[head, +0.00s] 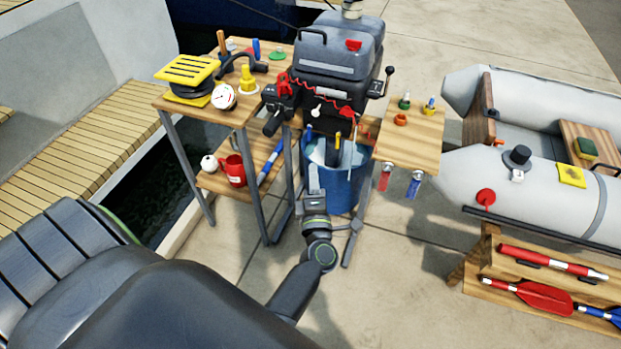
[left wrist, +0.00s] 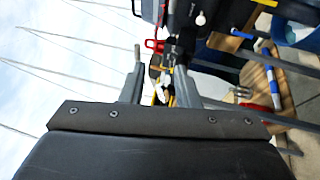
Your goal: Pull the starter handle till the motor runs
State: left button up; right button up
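The outboard motor (head: 338,65) is grey and black and stands upright behind the blue bucket. A small white grip (head: 317,110), which looks like the starter handle, sits on its dark front. In the left wrist view, which is rolled sideways, a white knob (left wrist: 200,18), likely the same grip, shows near the top. My left gripper (head: 314,172) is in front of the bucket, below the handle in the head view and apart from it. In the left wrist view, its fingers (left wrist: 159,60) are spread with nothing held between them. My right gripper is not in view.
A small shelf (head: 412,150) with hanging tags is on the right, beside a grey inflatable boat (head: 465,190).

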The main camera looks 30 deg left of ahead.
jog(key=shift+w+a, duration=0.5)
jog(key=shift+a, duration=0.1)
